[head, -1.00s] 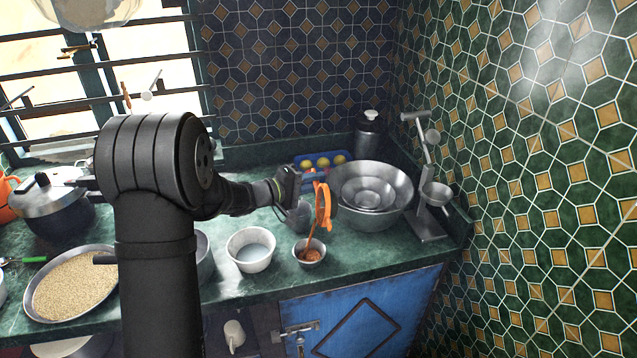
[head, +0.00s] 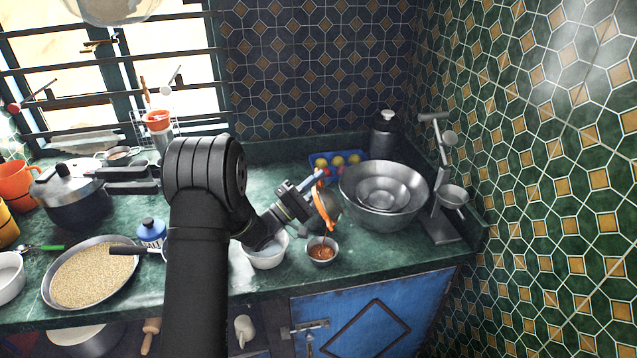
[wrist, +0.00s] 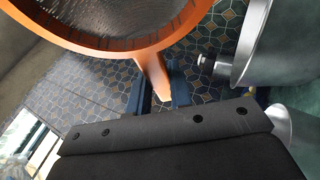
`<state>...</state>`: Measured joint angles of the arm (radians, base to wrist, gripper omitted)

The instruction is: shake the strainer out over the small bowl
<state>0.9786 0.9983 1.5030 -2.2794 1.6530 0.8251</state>
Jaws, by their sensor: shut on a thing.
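The strainer (head: 325,210) has an orange rim and is tilted almost on edge in the head view. In the wrist view the strainer (wrist: 118,46) fills the upper left, with dark mesh inside its rim. My gripper (head: 314,186) is shut on its orange handle, which runs between the blue fingers (wrist: 158,92) in the wrist view. The small metal bowl (head: 322,262) stands on the counter just below the strainer, with reddish-brown stuff in it. A faint thin streak shows between strainer and bowl. The strainer is apart from the bowl.
A white bowl (head: 264,262) stands left of the small bowl, partly behind my arm. Large nested metal bowls (head: 384,212) and a metal stand (head: 440,232) are to the right. A blue tray (head: 345,174) of coloured balls is behind. The counter's front edge is close.

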